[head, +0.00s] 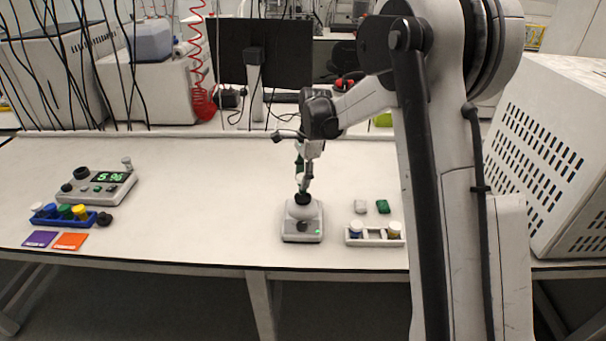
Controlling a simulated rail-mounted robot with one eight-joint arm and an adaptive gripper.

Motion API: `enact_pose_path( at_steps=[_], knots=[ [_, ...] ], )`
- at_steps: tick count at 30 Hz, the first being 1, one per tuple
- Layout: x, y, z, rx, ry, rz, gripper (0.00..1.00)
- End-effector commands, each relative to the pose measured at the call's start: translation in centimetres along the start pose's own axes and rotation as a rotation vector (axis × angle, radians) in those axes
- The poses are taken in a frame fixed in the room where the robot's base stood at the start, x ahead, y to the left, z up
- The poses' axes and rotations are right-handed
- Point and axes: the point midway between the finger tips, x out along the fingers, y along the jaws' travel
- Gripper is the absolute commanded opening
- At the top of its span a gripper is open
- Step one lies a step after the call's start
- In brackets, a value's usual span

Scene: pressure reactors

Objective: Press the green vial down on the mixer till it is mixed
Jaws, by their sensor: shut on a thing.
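The mixer (302,224) is a small grey-white device with a rounded top, a dark cup and a small lit green spot on its front. It stands near the middle of the table's front part. My gripper (304,184) points down right above the dark cup and is shut on a small white-capped vial. The fingers hide most of this vial, so its green colour does not show clearly. Its lower end is at or just over the cup; I cannot tell whether they touch.
At left are a device with a green display (109,177), a blue rack (50,220), and purple (41,239) and orange (71,241) cards.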

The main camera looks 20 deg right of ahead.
Motion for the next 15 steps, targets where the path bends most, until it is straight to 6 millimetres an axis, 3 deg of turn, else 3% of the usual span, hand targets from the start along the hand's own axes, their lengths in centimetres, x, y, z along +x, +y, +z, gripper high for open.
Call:
enact_pose_path(
  at_steps=[15],
  knots=[
    [0.69, 0.00, -0.10, 0.000, 0.000, 0.000, 0.00]
  ],
)
